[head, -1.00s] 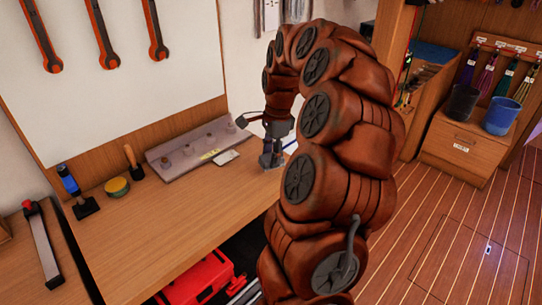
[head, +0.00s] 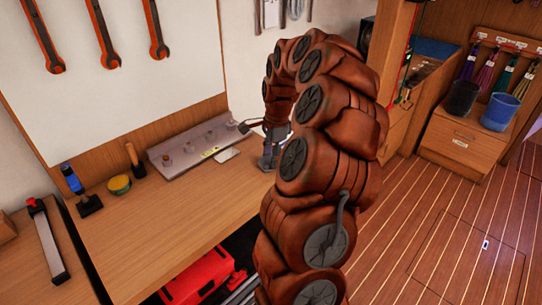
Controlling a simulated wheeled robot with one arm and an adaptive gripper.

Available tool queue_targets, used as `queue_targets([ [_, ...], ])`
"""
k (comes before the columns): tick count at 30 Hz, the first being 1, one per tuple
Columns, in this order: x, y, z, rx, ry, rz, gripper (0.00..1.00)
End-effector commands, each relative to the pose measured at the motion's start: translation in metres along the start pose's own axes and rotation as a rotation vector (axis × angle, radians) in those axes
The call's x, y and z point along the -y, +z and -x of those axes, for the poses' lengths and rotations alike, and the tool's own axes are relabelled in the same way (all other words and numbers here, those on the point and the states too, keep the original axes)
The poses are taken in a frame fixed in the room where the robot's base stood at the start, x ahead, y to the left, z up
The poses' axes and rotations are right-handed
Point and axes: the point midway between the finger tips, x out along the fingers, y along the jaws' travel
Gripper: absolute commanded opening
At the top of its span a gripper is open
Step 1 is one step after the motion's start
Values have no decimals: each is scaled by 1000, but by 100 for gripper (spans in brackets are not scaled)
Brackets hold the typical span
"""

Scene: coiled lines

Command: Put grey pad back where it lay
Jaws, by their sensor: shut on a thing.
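My gripper (head: 268,161) is low over the right part of the wooden workbench (head: 165,222), beyond the big brown arm. Its fingers are closed on the grey pad, which is too small and too covered by the fingers to make out clearly. I cannot tell whether it touches the bench top.
The front bench top is clear.

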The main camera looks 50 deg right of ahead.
Motion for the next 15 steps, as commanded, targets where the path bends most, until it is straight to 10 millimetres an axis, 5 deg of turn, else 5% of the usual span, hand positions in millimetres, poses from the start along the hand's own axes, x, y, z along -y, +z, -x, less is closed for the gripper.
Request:
queue_targets([
  [4,0,-1,-5,0,1,0,12],
  [5,0,-1,-4,0,1,0,48],
  [6,0,0,-3,0,1,0,52],
  [11,0,0,-3,0,1,0,69],
  [15,0,0,-3,0,1,0,70],
])
